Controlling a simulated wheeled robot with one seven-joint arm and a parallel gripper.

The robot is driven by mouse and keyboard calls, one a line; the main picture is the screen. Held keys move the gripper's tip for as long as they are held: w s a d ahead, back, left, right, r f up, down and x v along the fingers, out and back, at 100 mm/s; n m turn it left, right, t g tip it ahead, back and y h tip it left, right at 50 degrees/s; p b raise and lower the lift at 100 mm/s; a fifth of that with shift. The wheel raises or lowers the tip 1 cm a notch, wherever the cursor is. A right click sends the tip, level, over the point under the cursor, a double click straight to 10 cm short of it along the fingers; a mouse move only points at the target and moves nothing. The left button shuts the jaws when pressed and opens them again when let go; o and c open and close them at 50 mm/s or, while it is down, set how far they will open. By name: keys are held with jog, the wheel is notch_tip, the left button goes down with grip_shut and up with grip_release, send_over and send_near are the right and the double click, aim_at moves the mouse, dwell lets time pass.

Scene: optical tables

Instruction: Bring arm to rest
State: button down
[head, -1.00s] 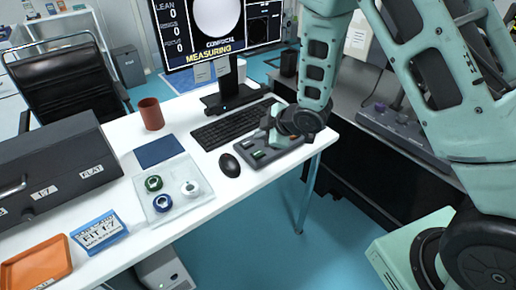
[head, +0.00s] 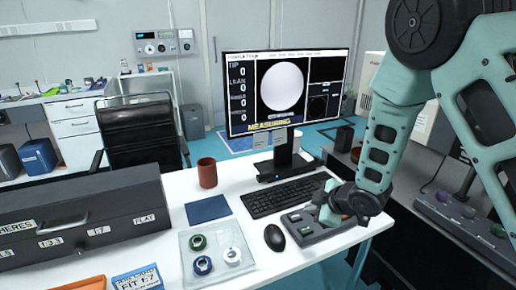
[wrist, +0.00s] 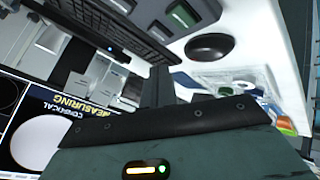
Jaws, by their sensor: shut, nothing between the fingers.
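My teal arm comes down from the upper right in the head view.
A monitor (head: 285,90) reading "MEASURING" stands behind the keyboard (head: 287,196). A mouse (head: 275,237), red cup (head: 207,172), blue pad (head: 207,209), clear tray (head: 190,275) with rings and dark case (head: 85,225) share the table. A side bench (head: 455,225) is at right.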

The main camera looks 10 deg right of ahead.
jog(key=s+a+r+m+g+h, duration=0.1)
jog(key=s+r, duration=0.3)
jog(key=s, duration=0.6)
jog(key=s+a+r+m+g+h, duration=0.1)
jog(key=s+a+r+m+g, duration=0.2)
jog(key=s, duration=0.8)
jog(key=s+a+r+m+g+h, duration=0.1)
jog(key=s+a+r+m+g, duration=0.1)
jog(key=s+r, duration=0.5)
jog(key=s+m+g, duration=0.1)
jog(key=s, duration=0.3)
jog(key=shift+s+a+g+h, duration=0.2)
jog(key=shift+a+g+h, duration=0.15)
jog(key=shift+g+h, duration=0.05)
